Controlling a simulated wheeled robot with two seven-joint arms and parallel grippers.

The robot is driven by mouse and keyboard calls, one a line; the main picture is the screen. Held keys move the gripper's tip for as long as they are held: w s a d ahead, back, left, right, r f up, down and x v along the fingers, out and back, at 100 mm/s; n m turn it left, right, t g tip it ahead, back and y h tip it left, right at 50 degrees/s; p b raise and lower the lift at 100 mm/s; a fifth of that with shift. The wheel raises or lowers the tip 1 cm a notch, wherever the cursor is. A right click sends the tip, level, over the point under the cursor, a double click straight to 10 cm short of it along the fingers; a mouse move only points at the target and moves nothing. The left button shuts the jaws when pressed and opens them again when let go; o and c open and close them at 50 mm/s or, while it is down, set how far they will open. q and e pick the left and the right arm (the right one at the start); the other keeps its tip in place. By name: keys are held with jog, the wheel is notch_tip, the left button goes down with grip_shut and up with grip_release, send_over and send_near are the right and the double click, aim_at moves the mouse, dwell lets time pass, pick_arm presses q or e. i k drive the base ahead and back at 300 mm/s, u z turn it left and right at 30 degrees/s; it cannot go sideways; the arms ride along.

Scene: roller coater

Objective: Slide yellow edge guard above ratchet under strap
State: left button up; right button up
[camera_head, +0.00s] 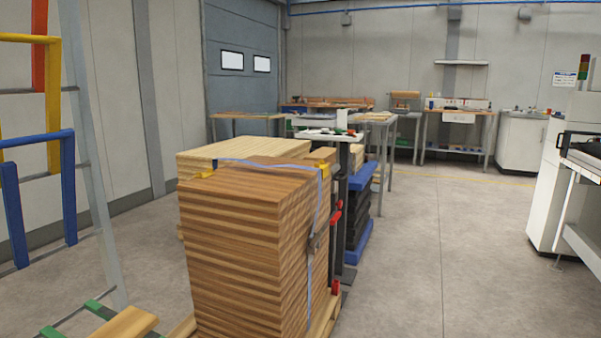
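A tall stack of brown wooden boards (235,250) stands in the centre foreground. A pale blue strap (262,163) crosses its top and runs down the right side. A dark ratchet (312,243) sits on the strap about halfway down that side. A yellow edge guard (323,169) is at the top right edge above the ratchet, at the strap; whether it lies under or over the strap is too small to tell. Another yellow piece (207,173) is at the top left edge by the strap's other end. Neither of my grippers shows.
A rack with blue (67,190), yellow and red bars stands at the left. A lighter board stack (230,150) and a stand with red clamps (335,217) are behind the stack. A white machine (566,170) is at the right. The floor (430,270) between is clear.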

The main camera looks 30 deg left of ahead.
aim_at(324, 168)
jog(key=u, duration=0.8)
jog(key=i, duration=0.5)
